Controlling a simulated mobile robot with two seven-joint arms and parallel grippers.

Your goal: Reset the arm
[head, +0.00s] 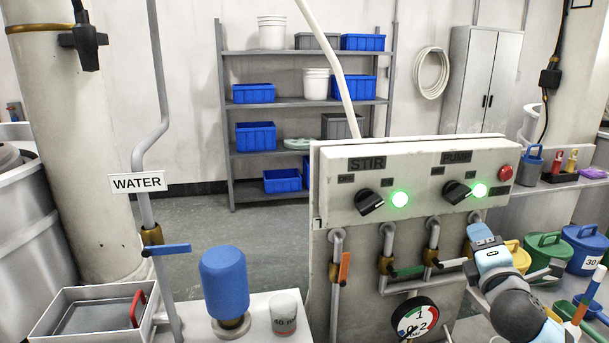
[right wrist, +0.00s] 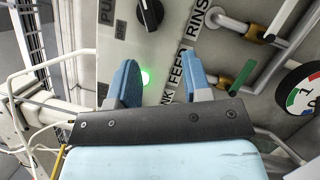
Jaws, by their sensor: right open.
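My right gripper (head: 479,250) is at the right of the head view, in front of the lower right of the control panel (head: 420,160). In the right wrist view its two blue fingers (right wrist: 162,82) stand apart with nothing between them. The panel face, a lit green lamp (right wrist: 146,77) and a green valve lever (right wrist: 243,72) lie beyond them. In the head view this green lever (head: 409,271) is left of the gripper, and an orange lever (head: 345,268) hangs upright further left. The gripper hides part of the rightmost pipe. My left gripper is not in view.
The STIR knob (head: 369,202) and PUMP knob (head: 457,192) have lit green lamps beside them. A gauge (head: 414,318) sits below the levers. Colored buckets (head: 584,249) stand close to the right of my arm. A blue bottle (head: 225,285) and a cup (head: 284,314) stand at the left.

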